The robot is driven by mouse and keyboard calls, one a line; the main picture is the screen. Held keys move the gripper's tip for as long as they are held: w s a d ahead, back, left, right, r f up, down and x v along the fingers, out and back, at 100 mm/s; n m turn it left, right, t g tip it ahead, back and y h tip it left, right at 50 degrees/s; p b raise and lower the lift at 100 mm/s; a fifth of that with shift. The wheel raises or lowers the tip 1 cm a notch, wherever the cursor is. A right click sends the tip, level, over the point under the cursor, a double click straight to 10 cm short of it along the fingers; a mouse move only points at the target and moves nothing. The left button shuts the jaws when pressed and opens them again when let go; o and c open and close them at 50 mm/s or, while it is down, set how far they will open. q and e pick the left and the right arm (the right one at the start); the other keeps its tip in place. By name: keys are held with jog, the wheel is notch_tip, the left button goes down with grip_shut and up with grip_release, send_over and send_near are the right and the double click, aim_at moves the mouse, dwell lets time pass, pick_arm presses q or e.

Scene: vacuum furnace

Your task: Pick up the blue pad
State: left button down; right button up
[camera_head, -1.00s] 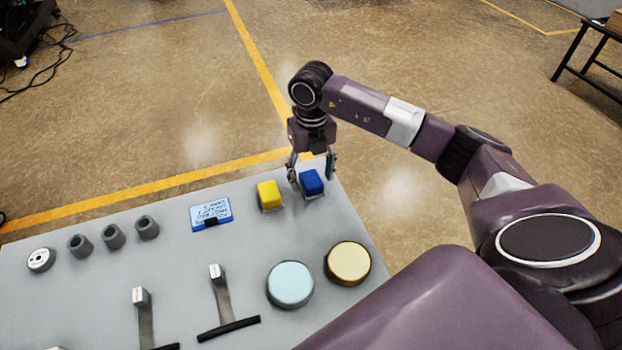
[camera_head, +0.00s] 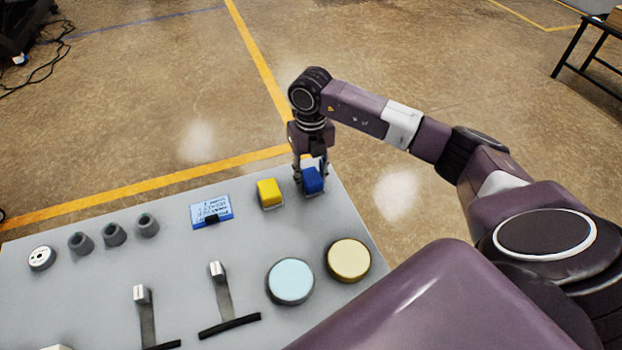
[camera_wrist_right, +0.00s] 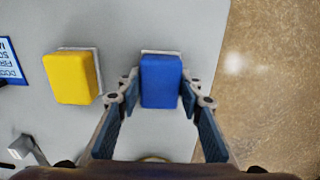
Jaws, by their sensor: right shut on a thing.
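The blue pad (camera_head: 313,181) is a small blue block at the far right end of the grey panel (camera_head: 170,260). My right gripper (camera_head: 311,172) is shut on it, one finger on each side. In the right wrist view the blue pad (camera_wrist_right: 161,81) stands between the fingertips of my right gripper (camera_wrist_right: 160,88), with a pale edge of a base showing behind it. I cannot tell whether the pad is clear of its base. My left gripper is not in view.
A yellow pad (camera_head: 269,193) sits just left of the blue one. A blue-white note (camera_head: 211,211), several dark knobs (camera_head: 114,235), two levers (camera_head: 218,270), a light blue button (camera_head: 290,281) and a cream button (camera_head: 348,260) are on the panel. Open floor lies beyond its edge.

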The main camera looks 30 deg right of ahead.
notch_tip(320, 180, up, 14)
jog(key=b, duration=0.3)
notch_tip(320, 180, up, 6)
jog(key=p, duration=0.2)
send_over(311, 175)
jog(key=shift+s, duration=0.1)
